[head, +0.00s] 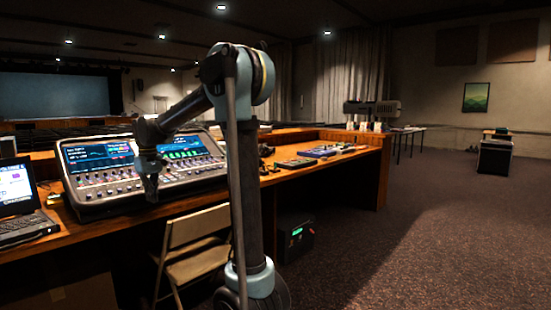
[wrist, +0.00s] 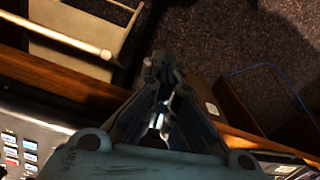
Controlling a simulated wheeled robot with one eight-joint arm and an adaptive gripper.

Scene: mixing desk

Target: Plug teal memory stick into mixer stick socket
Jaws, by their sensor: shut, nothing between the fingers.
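The mixer (head: 105,200) stands on the wooden desk, with lit screens and rows of knobs and faders. A corner of it shows at the lower left of the wrist view (wrist: 18,152). My gripper (head: 151,190) hangs in front of the mixer's face in the head view. In the wrist view its fingers (wrist: 160,66) are together and empty, pointing over the desk's front edge towards the floor. I cannot make out the teal memory stick or the stick socket in either view.
A laptop (head: 22,205) sits left of the mixer. Several small devices (head: 320,152) lie along the desk to the right. A folding chair (head: 195,255) stands before the desk and shows in the wrist view (wrist: 70,28). Carpet at the right (head: 430,240) is clear.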

